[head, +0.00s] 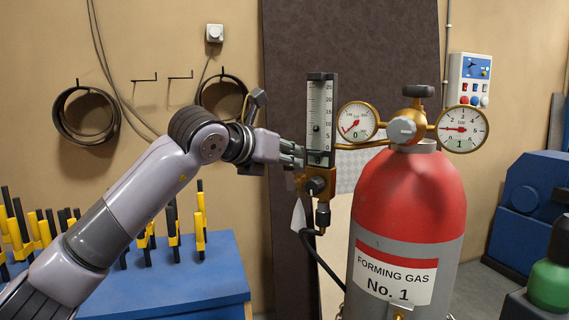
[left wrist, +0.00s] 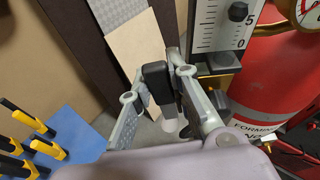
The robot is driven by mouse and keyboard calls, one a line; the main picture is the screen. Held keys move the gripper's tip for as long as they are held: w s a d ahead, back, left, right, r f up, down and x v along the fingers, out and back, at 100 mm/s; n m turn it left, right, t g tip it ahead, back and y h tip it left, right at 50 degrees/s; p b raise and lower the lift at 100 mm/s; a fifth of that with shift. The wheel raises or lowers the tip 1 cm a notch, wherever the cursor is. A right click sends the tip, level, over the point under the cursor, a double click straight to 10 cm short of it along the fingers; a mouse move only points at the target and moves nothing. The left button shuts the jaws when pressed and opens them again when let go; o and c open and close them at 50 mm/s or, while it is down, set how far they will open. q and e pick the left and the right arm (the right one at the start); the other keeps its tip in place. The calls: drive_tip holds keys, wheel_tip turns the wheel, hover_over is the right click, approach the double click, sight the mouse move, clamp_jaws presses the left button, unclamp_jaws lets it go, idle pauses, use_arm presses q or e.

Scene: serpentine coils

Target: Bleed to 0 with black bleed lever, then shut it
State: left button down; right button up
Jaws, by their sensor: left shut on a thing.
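My left gripper (head: 297,156) reaches in from the left to the flow meter (head: 320,118) beside the gas bottle. In the left wrist view, its fingers (left wrist: 163,82) are shut around a black lever end (left wrist: 156,80), likely the bleed lever. In the head view the fingers hide this lever. The flow meter's dark float (head: 316,128) stands between 5 and 10; it also shows above the 5 in the left wrist view (left wrist: 238,12). A black knob (head: 316,185) sits below the meter. My right gripper is not in view.
The red and grey gas bottle (head: 410,195) carries a left gauge (head: 358,121) and a right gauge (head: 462,129). A black hose (head: 315,248) hangs below the meter. A blue table (head: 180,280) with yellow-and-black clamps stands at left.

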use_arm(q)
drive_tip(key=shift+f, duration=0.15)
idle(0.3)
drive_tip(key=c, duration=1.5)
unclamp_jaws()
drive_tip(key=shift+v, duration=4.05)
